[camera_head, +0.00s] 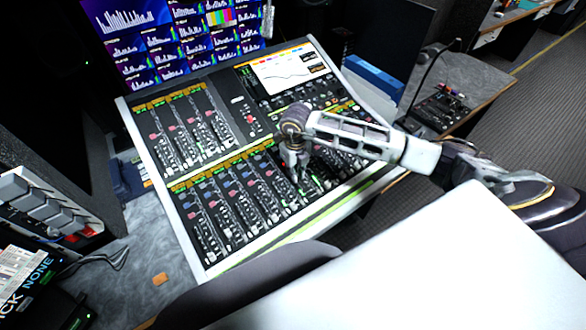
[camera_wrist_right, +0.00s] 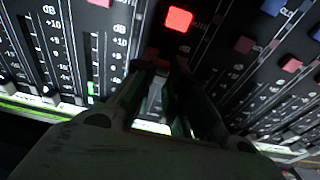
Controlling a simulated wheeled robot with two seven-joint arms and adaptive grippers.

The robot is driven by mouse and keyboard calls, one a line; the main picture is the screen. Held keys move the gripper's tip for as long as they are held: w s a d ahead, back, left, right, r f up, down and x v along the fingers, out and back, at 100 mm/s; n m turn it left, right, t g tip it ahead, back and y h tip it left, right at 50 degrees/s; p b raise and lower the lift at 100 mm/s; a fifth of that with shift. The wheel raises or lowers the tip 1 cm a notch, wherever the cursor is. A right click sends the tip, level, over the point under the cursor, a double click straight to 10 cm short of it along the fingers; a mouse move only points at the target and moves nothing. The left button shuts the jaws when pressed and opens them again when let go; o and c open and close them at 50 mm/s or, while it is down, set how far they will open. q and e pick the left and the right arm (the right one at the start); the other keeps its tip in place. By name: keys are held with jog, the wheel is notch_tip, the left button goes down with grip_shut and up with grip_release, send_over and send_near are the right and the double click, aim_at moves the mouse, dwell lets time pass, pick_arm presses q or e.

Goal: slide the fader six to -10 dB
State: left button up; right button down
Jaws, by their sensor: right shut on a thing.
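The mixing console (camera_head: 158,182) fills the middle of the head view, with a lower bank of several faders with dB scales. My right gripper (camera_head: 293,172) points down onto this lower bank, right of its middle. In the right wrist view my right gripper (camera_wrist_right: 160,75) is shut on a fader cap in one strip's slot. The cap is mostly hidden between the fingers, so its exact dB mark cannot be read. A lit red button (camera_wrist_right: 179,18) sits just above that strip. I cannot read the fader's number. My left gripper is not in view.
Neighbouring faders and dB scales (camera_wrist_right: 95,45) stand close on both sides of the fingers. A screen (camera_head: 285,70) is set in the console's top right, with monitors (camera_head: 170,40) behind. A grey desk (camera_head: 150,245) lies at left.

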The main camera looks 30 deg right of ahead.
aim_at(302, 186)
jog(key=shift+s+d+f, duration=0.15)
jog(key=shift+s, duration=0.85)
jog(key=shift+s+d+f, duration=0.1)
jog(key=shift+s+d, duration=0.05)
jog(key=shift+s, duration=0.85)
jog(key=c, duration=1.4)
grip_release()
jog(key=shift+c, duration=0.2)
jog(key=shift+r, duration=0.1)
notch_tip(302, 186, up, 12)
